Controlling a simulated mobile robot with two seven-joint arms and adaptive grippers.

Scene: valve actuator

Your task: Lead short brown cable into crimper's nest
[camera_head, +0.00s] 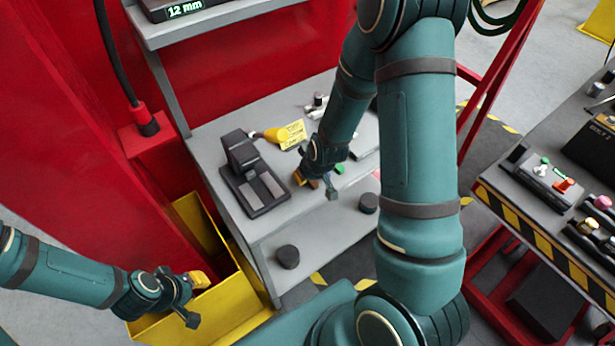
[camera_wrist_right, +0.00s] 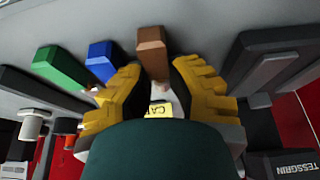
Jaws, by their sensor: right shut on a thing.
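My right gripper (camera_head: 312,180) is over the grey bench, to the right of the black crimper (camera_head: 252,178). In the right wrist view its yellow fingers (camera_wrist_right: 165,90) are shut on the brown cable (camera_wrist_right: 152,50), whose brown block end shows between them. The crimper's dark frame and grey plate (camera_wrist_right: 275,72) show at the right of that view, apart from the cable. My left gripper (camera_head: 195,295) hangs over the yellow bin at lower left; I cannot tell whether its fingers are open.
Green (camera_wrist_right: 58,68) and blue (camera_wrist_right: 104,60) block ends lie beside the brown one. Black round pieces (camera_head: 287,257) sit on the front shelf. A yellow bin (camera_head: 222,308) and red wall (camera_head: 60,130) stand at left.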

